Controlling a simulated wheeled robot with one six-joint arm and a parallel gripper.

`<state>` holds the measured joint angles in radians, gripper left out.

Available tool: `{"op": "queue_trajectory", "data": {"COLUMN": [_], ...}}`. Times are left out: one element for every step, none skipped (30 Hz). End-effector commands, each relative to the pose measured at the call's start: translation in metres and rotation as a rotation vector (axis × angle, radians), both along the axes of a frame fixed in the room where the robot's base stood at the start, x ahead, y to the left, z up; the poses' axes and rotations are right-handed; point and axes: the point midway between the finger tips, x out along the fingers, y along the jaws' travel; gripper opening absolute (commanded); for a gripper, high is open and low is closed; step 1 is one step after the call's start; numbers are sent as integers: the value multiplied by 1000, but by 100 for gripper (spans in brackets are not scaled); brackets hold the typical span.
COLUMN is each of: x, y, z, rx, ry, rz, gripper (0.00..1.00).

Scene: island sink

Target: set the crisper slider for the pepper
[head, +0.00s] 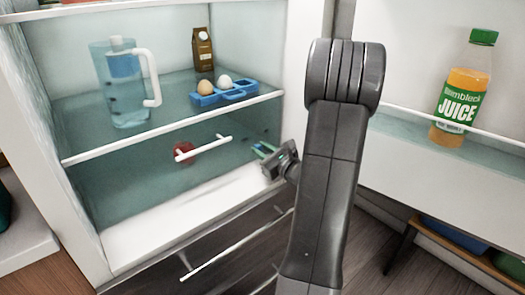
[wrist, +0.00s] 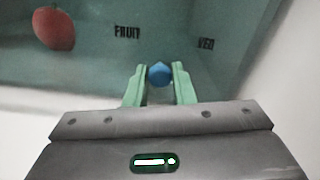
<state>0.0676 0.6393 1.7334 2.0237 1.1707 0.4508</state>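My gripper (head: 263,149) is at the right end of the crisper front in the head view. In the wrist view its two green fingers (wrist: 159,73) stand on either side of a small blue slider knob (wrist: 160,72). The knob fills most of the gap; I cannot tell whether the fingers press on it. The knob lies between the labels FRUIT (wrist: 127,32) and VEG (wrist: 206,44). A red rounded item, seemingly the pepper (wrist: 54,28), shows behind the tinted crisper front; it also shows in the head view (head: 183,152), partly behind the white handle (head: 203,148).
The shelf above holds a blue pitcher (head: 124,85), a brown carton (head: 203,50) and a blue egg tray (head: 226,94) with two eggs. The open door at right holds a juice bottle (head: 461,92). A lower drawer handle (head: 235,250) sticks out below.

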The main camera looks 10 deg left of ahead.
Motion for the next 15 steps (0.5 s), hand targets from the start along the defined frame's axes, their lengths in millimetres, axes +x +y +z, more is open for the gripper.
{"op": "queue_trajectory", "data": {"x": [0, 0, 0, 0, 0, 0, 2, 4, 9, 14, 18, 23, 27, 29, 33], "y": [0, 0, 0, 0, 0, 0, -2, -3, -7, -10, -14, -18, -21, -23, -25], "z": [0, 0, 0, 0, 0, 0, 0, 0, 0, 0, 0, 1, 1, 0, 0], "rx": [0, 0, 0, 0, 0, 0, 0, 0, 0, 0, 0, -1, -1, 0, 0], "ry": [0, 0, 0, 0, 0, 0, 0, -1, -1, -1, 0, -2, -2, -1, 0], "rz": [0, 0, 0, 0, 0, 0, 0, -1, -1, -1, -2, -2, -2, -1, -1], "gripper": [4, 0, 0, 0, 0, 0, 0, 0, 0, 0, 0, 0, 0, 0, 0]}}
